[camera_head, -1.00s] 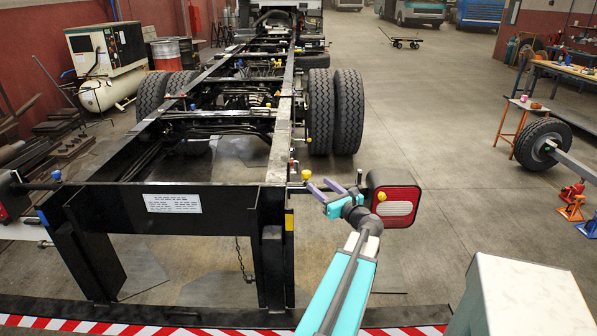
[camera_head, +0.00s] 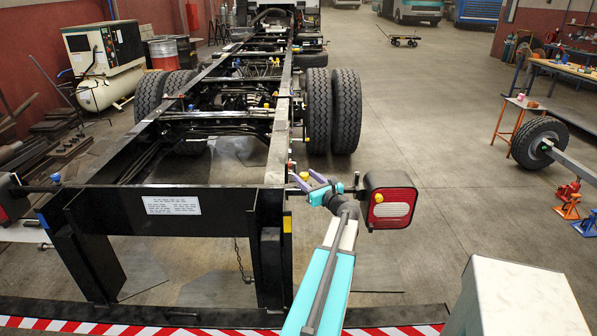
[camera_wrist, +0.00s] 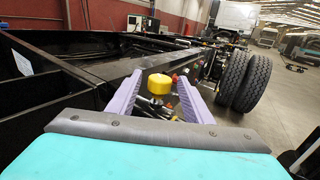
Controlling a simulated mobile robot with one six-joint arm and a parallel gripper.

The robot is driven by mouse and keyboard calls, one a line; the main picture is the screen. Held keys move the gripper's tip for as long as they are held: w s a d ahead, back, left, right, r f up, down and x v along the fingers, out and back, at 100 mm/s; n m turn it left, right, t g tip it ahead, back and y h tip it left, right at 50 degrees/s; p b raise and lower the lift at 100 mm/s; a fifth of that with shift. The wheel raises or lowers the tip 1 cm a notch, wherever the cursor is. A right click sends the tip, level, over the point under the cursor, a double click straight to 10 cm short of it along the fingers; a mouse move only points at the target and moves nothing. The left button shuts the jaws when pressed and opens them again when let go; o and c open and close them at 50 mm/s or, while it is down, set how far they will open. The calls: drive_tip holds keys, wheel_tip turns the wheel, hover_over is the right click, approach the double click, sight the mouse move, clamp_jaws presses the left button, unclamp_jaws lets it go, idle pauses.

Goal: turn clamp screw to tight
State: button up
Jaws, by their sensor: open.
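The clamp screw appears to be the yellow knob (camera_head: 305,176) on a small fitting at the right rear corner of the chassis, beside the lamp arm. In the wrist view the yellow knob (camera_wrist: 159,84) stands between the two purple fingers, with gaps on both sides. My gripper (camera_head: 308,182) is open around or just short of it; the exact depth is hard to tell. The wrist view also shows my gripper (camera_wrist: 158,77) with its fingers apart.
The black chassis crossbeam (camera_head: 190,212) with a white label lies left of my gripper. Twin rear tyres (camera_head: 345,110) stand farther back. A pale box-shaped block (camera_head: 520,300) is at the lower right. Open floor lies right of the lamp.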

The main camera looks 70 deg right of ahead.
sight(304, 173)
drive_tip(key=shift+p+x, duration=0.5)
drive_tip(key=shift+x, duration=2)
drive_tip(key=c, duration=1.1)
drive_tip(key=shift+o, duration=0.2)
drive_tip(key=shift+s+f+m+g+h+b, duration=0.1)
drive_tip(key=shift+m+g+h+b, duration=0.35)
drive_tip(key=shift+b, duration=0.2)
drive_tip(key=m+g+h+b, duration=0.1)
drive_tip(key=g+b, duration=0.1)
drive_tip(key=m+g+h+b, duration=0.2)
drive_tip(key=b, duration=0.1)
drive_tip(key=s+d+m+g+h+b, duration=0.1)
drive_tip(key=m+g+b, duration=0.1)
drive_tip(key=b, duration=0.1)
drive_tip(key=shift+s+h, duration=0.15)
drive_tip(key=shift+h, duration=0.2)
drive_tip(key=shift+s+d+m+g+b, duration=0.15)
drive_tip(key=shift+m+g+b, duration=0.1)
drive_tip(key=shift+g+b, duration=0.3)
